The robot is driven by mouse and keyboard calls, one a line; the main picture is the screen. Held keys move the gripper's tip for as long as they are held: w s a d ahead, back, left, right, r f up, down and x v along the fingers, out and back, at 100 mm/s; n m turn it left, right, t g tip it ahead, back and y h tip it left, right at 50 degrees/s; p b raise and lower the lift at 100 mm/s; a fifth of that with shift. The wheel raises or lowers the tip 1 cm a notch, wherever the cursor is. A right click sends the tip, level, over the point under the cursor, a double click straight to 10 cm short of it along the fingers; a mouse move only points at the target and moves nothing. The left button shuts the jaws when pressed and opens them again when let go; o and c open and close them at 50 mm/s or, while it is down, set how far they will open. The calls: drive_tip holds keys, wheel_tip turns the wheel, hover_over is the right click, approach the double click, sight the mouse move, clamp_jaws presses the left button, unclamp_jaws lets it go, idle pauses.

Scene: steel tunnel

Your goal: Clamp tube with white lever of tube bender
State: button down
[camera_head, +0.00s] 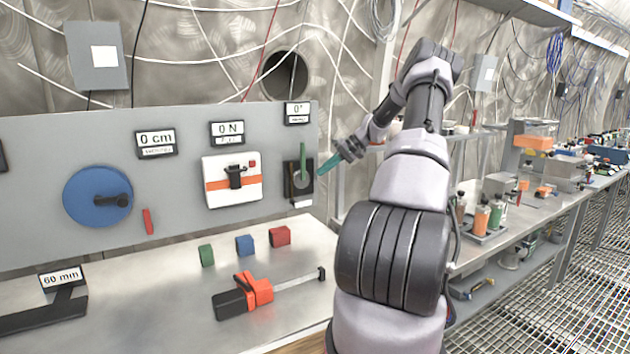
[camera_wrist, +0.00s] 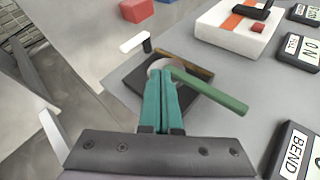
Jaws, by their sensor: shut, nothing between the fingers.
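The tube bender is a black square plate (camera_head: 312,186) with a round grey disc, at the right end of the grey wall panel. A green bar (camera_head: 303,160) stands upright on it. The wrist view shows the green bar (camera_wrist: 212,92) reaching out from the disc, the black plate (camera_wrist: 124,84) and a thin brownish bar (camera_wrist: 195,67) along one edge. The white lever (camera_wrist: 133,42) lies past the plate's far edge beside a dark pin. I cannot tell whether a tube is in it. My gripper (camera_head: 324,170) has teal fingers, shut and empty, in front of the bender; the fingertips (camera_wrist: 161,82) partly cover the disc.
The panel also holds a white box (camera_head: 232,192) with a black handle and a blue disc (camera_head: 82,205). Below, the bench (camera_head: 180,310) carries green, blue and red blocks and an orange-black clamp tool (camera_head: 245,297). Open space lies in front of the panel.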

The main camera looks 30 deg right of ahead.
drive_tip(key=shift+d+f+v, duration=0.1)
drive_tip(key=shift+f+v, duration=0.05)
drive_tip(key=shift+v, duration=0.55)
drive_tip(key=shift+d+f+v, duration=0.1)
drive_tip(key=shift+d+v, duration=0.05)
drive_tip(key=shift+v, duration=0.6)
drive_tip(key=shift+d+f+v, duration=0.1)
drive_tip(key=shift+f+v, duration=0.05)
drive_tip(key=shift+v, duration=0.55)
drive_tip(key=shift+r, duration=0.1)
drive_tip(key=s+a+r+g+h, duration=0.1)
drive_tip(key=s+a+r+h, duration=0.15)
drive_tip(key=a+r, duration=0.35)
drive_tip(key=s+a+r+n+h, duration=0.1)
drive_tip(key=s+a+r, duration=0.3)
drive_tip(key=a, duration=0.5)
drive_tip(key=s+a+r+g+h, duration=0.1)
drive_tip(key=s+a+r+h, duration=0.1)
drive_tip(key=s+a+r, duration=0.4)
drive_tip(key=s+a+r+t, duration=0.1)
drive_tip(key=s+a, duration=0.2)
drive_tip(key=s, duration=0.5)
drive_tip(key=s+a+r+t+h, duration=0.1)
drive_tip(key=s+a+t, duration=0.1)
drive_tip(key=s+a, duration=0.2)
drive_tip(key=s+a+r+m+t, duration=0.1)
drive_tip(key=s+a, duration=0.3)
drive_tip(key=s, duration=0.7)
drive_tip(key=shift+s+t, duration=0.3)
